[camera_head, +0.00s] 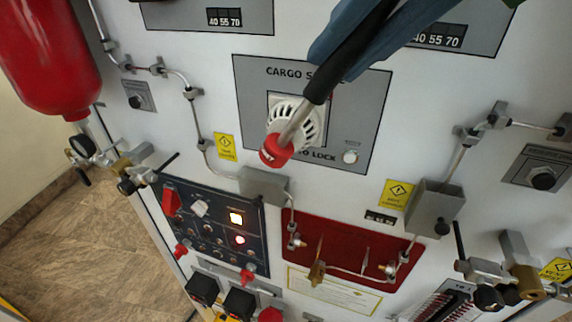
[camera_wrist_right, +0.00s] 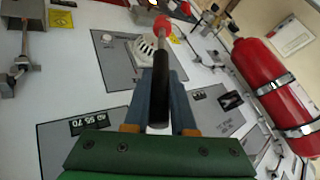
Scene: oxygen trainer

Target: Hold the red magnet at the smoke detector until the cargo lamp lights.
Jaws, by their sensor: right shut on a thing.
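The red magnet (camera_head: 275,150) is the tip of a metal rod with a black handle (camera_head: 345,65). My right gripper (camera_head: 337,58), with blue fingers, is shut on the handle. The white slotted smoke detector (camera_head: 308,128) sits on the grey cargo smoke panel (camera_head: 258,90). The rod crosses in front of the detector, and the magnet overlaps its lower left edge; I cannot tell if they touch. The right wrist view shows the magnet (camera_wrist_right: 162,24) past the detector (camera_wrist_right: 145,50). The small round cargo lamp (camera_head: 350,157) looks pale white, without a clear glow. My left gripper is not in view.
A red bottle (camera_head: 50,55) hangs at upper left. Metal pipes with fittings (camera_head: 192,93) run over the white wall around the panel.

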